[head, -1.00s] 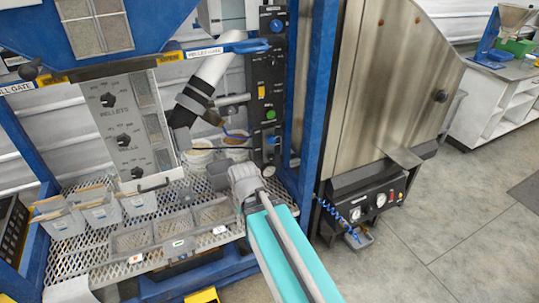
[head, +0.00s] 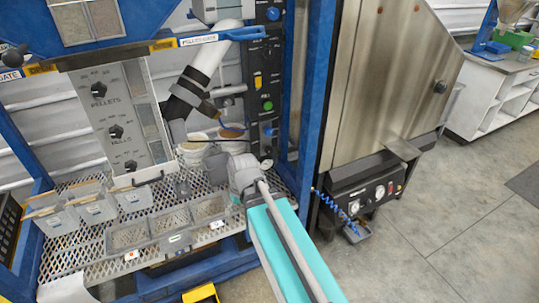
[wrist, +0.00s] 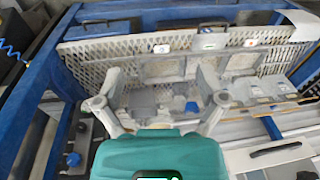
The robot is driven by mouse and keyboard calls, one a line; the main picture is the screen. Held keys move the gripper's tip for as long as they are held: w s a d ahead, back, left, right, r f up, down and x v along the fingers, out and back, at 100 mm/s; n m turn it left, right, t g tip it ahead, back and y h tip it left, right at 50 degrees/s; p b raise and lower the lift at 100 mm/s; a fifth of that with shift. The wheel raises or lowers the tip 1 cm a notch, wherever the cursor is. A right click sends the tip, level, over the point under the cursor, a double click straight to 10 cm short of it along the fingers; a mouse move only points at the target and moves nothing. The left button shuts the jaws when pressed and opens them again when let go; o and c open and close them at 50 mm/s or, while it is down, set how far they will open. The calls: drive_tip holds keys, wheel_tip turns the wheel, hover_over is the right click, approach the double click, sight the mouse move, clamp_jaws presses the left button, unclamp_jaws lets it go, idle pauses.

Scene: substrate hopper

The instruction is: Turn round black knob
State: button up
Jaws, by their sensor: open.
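A round black knob (head: 441,87) sits on the steel cabinet door at right in the head view. Three more black knobs are in a column on the pale panel at left: an upper one (head: 97,89), a middle one (head: 115,131) and a lower one (head: 130,165). My gripper (wrist: 160,78) is open in the wrist view, its fingers spread over the mesh shelf with nothing between them.
Several clear bins (head: 96,208) stand on the mesh shelf (head: 75,262). White buckets (head: 192,153) stand behind. A blue post (head: 315,100) separates the rack from the steel cabinet (head: 385,75). Gauges and a coiled blue hose (head: 333,201) are below the cabinet. Floor at right is clear.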

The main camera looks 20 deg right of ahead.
drive_tip(key=w+f+n+t+y+b, duration=0.1)
drive_tip(key=w+f+t+y+b, duration=0.25)
drive_tip(key=w+f+b, duration=0.4)
drive_tip(key=m+t+h+b, duration=0.45)
drive_tip(key=t+b, duration=0.95)
drive_tip(key=b, duration=1)
approach(270, 152)
drive_tip(key=s, duration=0.3)
drive_tip(key=shift+w+d+r+m+g, duration=0.15)
drive_tip(key=shift+d+r+m+g, duration=0.05)
drive_tip(key=shift+r+m+g, duration=0.1)
drive_tip(key=w, duration=1.3)
drive_tip(key=shift+w+a, duration=0.25)
drive_tip(key=shift+w, duration=0.15)
